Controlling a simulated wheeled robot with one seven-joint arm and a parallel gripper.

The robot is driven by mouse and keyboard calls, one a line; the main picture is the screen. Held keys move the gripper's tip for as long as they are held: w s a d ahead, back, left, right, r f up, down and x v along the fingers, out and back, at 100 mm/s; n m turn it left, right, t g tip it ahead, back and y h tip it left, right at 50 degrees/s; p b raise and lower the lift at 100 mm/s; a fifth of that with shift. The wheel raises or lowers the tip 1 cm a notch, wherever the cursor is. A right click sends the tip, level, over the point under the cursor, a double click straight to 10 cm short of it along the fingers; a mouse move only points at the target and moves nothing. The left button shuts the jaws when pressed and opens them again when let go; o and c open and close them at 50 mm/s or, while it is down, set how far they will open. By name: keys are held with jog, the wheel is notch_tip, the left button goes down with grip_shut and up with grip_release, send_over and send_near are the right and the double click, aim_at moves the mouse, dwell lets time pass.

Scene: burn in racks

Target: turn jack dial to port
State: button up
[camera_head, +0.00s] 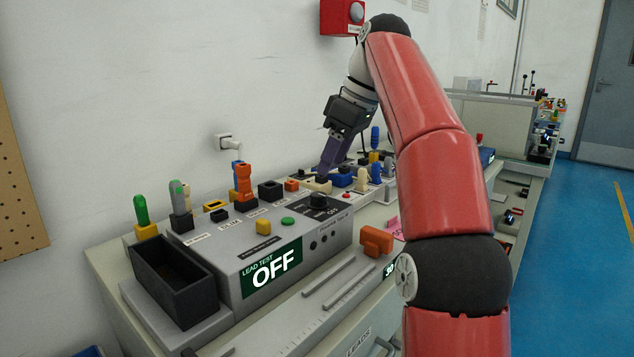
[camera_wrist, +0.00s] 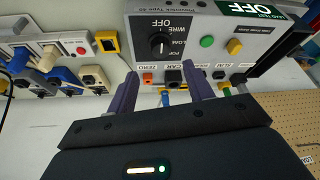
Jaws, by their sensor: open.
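A black round dial (camera_head: 319,203) sits on the front right top of a grey test box (camera_head: 225,262). In the wrist view the dial (camera_wrist: 159,44) shows upside down beside the labels OFF, WIRE and others too small to read surely. A green display (camera_head: 271,268) on the box reads LEAD TEST OFF. My gripper (camera_head: 325,168) is above the bench behind the box, with purple fingers apart and nothing between them. In the wrist view the open fingers (camera_wrist: 160,84) point toward the dial's side of the box, apart from the dial.
A black bin (camera_head: 174,282) stands at the box's left end. Colored plugs (camera_head: 243,184) stand in sockets along the back. An orange block (camera_head: 376,240) lies right of the box. More connectors (camera_wrist: 50,55) crowd the strip beside it. The wall is close behind.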

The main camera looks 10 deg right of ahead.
aim_at(318, 194)
jog(key=b+x, duration=0.1)
jog(key=x, duration=0.6)
jog(key=shift+s+f+b, duration=0.15)
jog(key=shift+b, duration=0.15)
jog(key=shift+c, duration=0.2)
jog(key=c, duration=0.9)
